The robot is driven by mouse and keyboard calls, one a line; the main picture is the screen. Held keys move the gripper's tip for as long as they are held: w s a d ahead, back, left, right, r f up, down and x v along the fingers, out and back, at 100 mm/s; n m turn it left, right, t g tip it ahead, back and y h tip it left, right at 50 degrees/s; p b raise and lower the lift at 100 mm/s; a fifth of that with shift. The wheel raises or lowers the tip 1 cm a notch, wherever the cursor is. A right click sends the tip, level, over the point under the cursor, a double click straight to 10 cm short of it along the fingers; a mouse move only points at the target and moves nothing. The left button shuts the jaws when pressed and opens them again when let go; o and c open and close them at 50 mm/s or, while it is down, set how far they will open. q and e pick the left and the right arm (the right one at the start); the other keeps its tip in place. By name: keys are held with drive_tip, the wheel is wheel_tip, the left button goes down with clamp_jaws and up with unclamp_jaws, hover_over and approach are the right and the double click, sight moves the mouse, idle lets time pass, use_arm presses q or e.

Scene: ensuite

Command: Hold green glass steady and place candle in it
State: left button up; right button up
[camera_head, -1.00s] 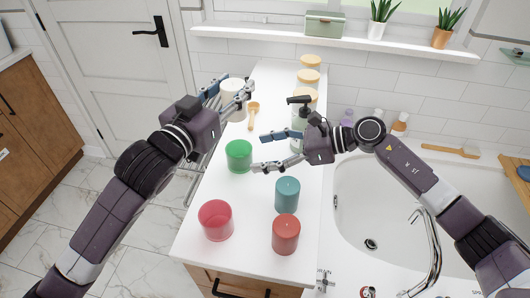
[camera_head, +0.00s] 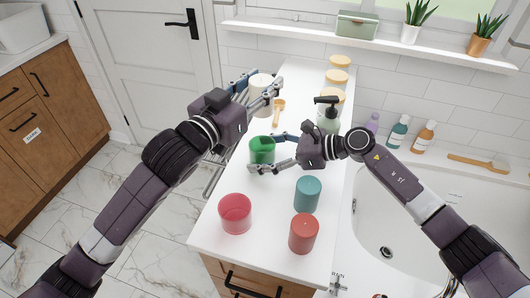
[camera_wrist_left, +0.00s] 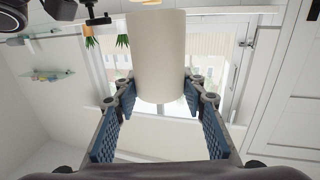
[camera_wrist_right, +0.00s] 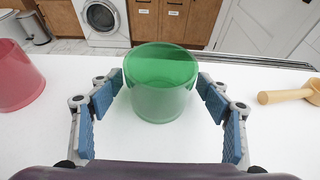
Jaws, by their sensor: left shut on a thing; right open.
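The green glass (camera_head: 262,150) stands upright on the white counter. It also shows in the right wrist view (camera_wrist_right: 160,88), empty and between the open fingers. In the left wrist view the candle (camera_wrist_left: 157,55) sits between the fingertips.
A red glass (camera_head: 235,212), a teal candle (camera_head: 307,194) and a red candle (camera_head: 304,233) stand nearer on the counter (camera_head: 265,190). A wooden scoop (camera_head: 278,110), a soap dispenser (camera_head: 328,118) and lidded jars (camera_head: 338,76) are farther back. A bathtub (camera_head: 400,215) lies right.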

drive_tip(key=c, duration=1.4)
drive_tip(key=shift+o, duration=0.2)
use_arm(q)
wheel_tip(320, 180, down, 11)
drive_tip(key=shift+f, duration=0.2)
drive_tip(key=o, duration=1.4)
drive_tip(key=shift+c, duration=0.2)
drive_tip(key=shift+f, duration=0.1)
drive_tip(key=v, duration=1.2)
